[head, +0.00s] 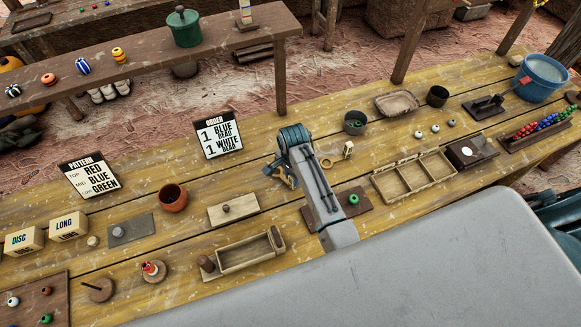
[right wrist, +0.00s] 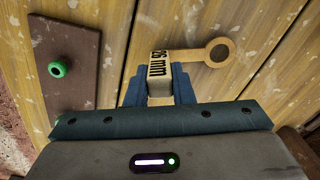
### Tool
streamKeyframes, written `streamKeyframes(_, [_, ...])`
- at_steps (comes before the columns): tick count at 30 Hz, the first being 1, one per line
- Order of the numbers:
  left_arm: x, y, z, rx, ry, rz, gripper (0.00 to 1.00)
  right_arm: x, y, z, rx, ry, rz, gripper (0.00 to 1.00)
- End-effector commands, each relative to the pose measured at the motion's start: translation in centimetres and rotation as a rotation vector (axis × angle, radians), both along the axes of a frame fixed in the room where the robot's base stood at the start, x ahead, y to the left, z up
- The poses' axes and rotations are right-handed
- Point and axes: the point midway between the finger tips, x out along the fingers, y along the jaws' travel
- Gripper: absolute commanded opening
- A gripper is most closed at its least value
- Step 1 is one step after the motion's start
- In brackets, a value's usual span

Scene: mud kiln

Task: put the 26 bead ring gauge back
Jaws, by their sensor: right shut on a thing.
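The 26 bead ring gauge shows in the right wrist view as a pale block marked "26 mm" (right wrist: 159,68), with a flat tan arm ending in a ring (right wrist: 218,51) to the right. My right gripper (right wrist: 159,95) is shut on the block, one blue finger on each side. In the head view my right gripper (head: 283,172) points down over the middle of the yellow table, and part of the tan gauge (head: 289,182) shows beside it. The wrist hides some of it. I cannot tell whether the gauge touches the table. My left gripper is not in view.
A small tan block (head: 348,149) stands right of my gripper. A brown board with a green bead (head: 353,199) lies beside my forearm. An order card (head: 219,135) stands to the left.

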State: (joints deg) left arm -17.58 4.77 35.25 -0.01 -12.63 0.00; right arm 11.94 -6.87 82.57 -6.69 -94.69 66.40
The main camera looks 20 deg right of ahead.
Motion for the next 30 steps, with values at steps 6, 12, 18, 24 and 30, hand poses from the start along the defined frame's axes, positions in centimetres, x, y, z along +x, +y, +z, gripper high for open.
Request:
streamKeyframes(6, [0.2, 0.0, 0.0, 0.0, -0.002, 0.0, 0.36, -0.1, 0.0, -0.1, 0.0, -0.001, -0.001, 0.25])
streamKeyframes(12, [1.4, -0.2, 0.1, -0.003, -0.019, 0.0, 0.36, -0.1, 0.0, -0.1, 0.0, -0.001, -0.001, 0.43])
streamKeyframes(18, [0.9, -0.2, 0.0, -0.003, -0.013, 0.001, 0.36, 0.0, 0.0, 0.0, 0.0, -0.002, -0.001, 0.43])
streamKeyframes(24, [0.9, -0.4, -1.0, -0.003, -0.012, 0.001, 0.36, 0.1, 0.0, 2.0, 0.0, -0.007, -0.001, 0.43])
streamKeyframes(30, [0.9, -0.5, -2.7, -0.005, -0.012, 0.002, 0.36, 0.1, 0.1, 6.3, 0.002, -0.009, -0.001, 0.43])
